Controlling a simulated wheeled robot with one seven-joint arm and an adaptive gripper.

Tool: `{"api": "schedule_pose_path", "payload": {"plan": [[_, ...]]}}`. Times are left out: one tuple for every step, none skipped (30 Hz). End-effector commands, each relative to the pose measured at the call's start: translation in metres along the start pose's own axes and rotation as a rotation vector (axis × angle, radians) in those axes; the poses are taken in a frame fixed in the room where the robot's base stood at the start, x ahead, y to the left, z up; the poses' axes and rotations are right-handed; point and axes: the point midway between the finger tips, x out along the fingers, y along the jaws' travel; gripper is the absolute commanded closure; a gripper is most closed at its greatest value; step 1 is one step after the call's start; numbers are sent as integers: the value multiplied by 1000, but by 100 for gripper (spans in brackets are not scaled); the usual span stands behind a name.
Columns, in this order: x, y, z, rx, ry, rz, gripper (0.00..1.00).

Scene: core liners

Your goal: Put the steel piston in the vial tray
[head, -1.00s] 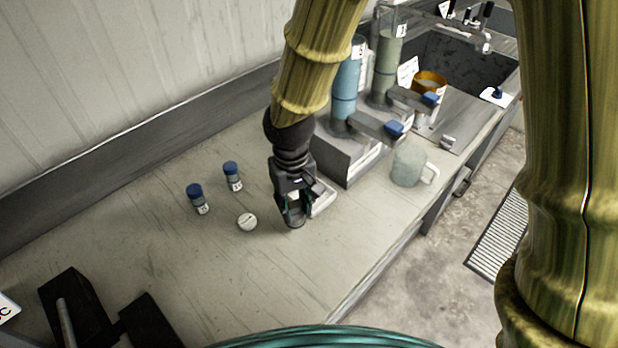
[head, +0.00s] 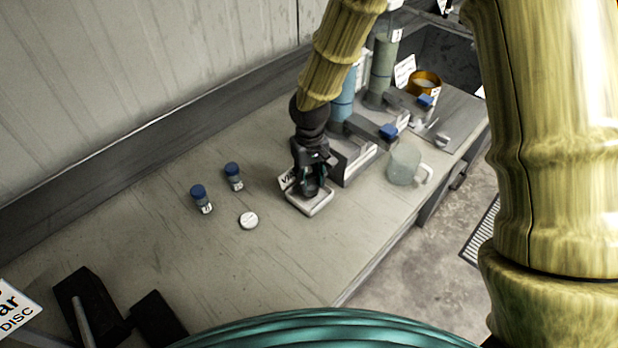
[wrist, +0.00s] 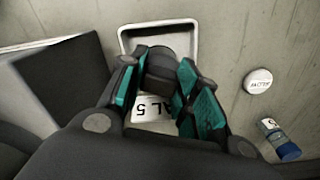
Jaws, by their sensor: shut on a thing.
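The vial tray (head: 322,208) is a small white-rimmed tray on the bench, with a label card at its back-left side. Its pale rim also shows in the wrist view (wrist: 160,24). My gripper (head: 312,192) is over the tray, fingers pointing down. In the wrist view my gripper (wrist: 158,85) is shut on a dark grey rounded piece, the steel piston (wrist: 166,62), between its teal pads. The piston appears within the tray's outline. I cannot tell whether it touches the tray floor. In the head view the gripper largely hides it.
A grey stand with columns (head: 352,160) is close behind right. A translucent mug (head: 404,165) stands farther right.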

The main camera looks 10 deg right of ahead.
Motion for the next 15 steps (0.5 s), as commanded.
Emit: {"api": "schedule_pose_path", "payload": {"plan": [[2,0,0,0,-2,1,100],[5,0,0,0,-1,1,100],[8,0,0,-1,-1,1,100],[10,0,0,-1,-1,0,100],[12,0,0,-1,0,1,100],[14,0,0,0,0,1,100],[15,0,0,0,0,1,100],[15,0,0,0,0,1,100],[16,0,0,0,1,1,100],[16,0,0,0,1,1,100],[16,0,0,0,1,1,100],[16,0,0,0,1,1,100],[16,0,0,0,1,1,100],[16,0,0,0,1,1,100],[16,0,0,0,1,1,100]]}}
